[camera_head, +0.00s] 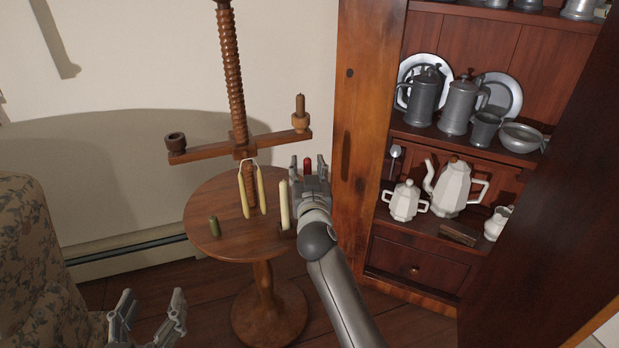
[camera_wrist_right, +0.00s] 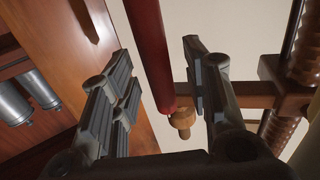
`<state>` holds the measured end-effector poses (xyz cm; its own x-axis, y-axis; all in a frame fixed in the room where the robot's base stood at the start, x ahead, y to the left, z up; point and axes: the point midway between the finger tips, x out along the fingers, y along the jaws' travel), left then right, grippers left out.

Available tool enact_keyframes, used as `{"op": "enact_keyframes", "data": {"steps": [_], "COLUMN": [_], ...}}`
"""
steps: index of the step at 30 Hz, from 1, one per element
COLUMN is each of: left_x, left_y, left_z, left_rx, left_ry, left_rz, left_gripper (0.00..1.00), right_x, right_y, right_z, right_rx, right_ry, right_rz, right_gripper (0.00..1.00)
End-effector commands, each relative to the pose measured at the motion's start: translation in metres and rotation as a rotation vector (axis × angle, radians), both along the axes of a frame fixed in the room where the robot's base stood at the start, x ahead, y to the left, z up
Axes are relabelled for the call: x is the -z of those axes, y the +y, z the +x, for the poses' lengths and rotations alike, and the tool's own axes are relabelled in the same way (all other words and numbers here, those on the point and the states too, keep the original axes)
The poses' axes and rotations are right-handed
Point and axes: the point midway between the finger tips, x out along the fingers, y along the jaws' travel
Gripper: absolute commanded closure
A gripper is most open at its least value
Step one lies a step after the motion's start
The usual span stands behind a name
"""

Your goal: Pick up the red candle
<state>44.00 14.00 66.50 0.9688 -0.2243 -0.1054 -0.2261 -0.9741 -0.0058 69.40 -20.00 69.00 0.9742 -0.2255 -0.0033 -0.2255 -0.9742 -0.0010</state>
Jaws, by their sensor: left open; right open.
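The red candle (camera_head: 307,166) shows only its top in the head view, just above my right gripper (camera_head: 309,174), which hides the rest of it. In the right wrist view the red candle (camera_wrist_right: 150,50) runs down from the top edge, between the two open fingers of the right gripper (camera_wrist_right: 163,85). A gap shows on each side of it, and I see no finger touching it. My left gripper (camera_head: 150,312) is open and empty at the lower left of the head view, away from the table.
A cupboard (camera_head: 362,120) with pewter and white crockery stands right; a patterned armchair (camera_head: 35,260) left.

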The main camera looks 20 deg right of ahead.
Motion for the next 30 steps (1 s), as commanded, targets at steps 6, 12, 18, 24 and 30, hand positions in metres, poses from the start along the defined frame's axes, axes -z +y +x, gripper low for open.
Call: {"op": "enact_keyframes", "data": {"steps": [6,12,18,24,30], "left_x": [-0.0016,-0.0015,-0.0015,-0.0015,-0.0011], "left_y": [-0.0003,-0.0003,-0.0003,-0.0003,-0.0002], "left_z": [0.0002,0.0002,0.0001,0.0001,-0.0001], "left_rx": [0.000,0.000,0.000,0.000,0.000], "left_ry": [-0.008,-0.007,-0.007,-0.007,-0.001], "left_rz": [-0.002,-0.002,-0.002,-0.002,0.000], "left_gripper": [0.37,0.37,0.37,0.37,0.37], "right_x": [-0.0004,-0.0003,-0.0001,-0.0005,-0.0014], "right_y": [0.0012,0.0010,0.0009,0.0009,0.0005], "right_z": [-0.0003,-0.0003,-0.0003,-0.0002,0.0000], "right_rx": [0.000,0.000,0.000,0.000,0.000], "right_ry": [0.000,0.000,0.000,-0.001,-0.001], "right_rz": [0.000,0.000,0.000,0.000,0.000], "right_gripper": [0.57,0.74,0.99,1.00,1.00]}}
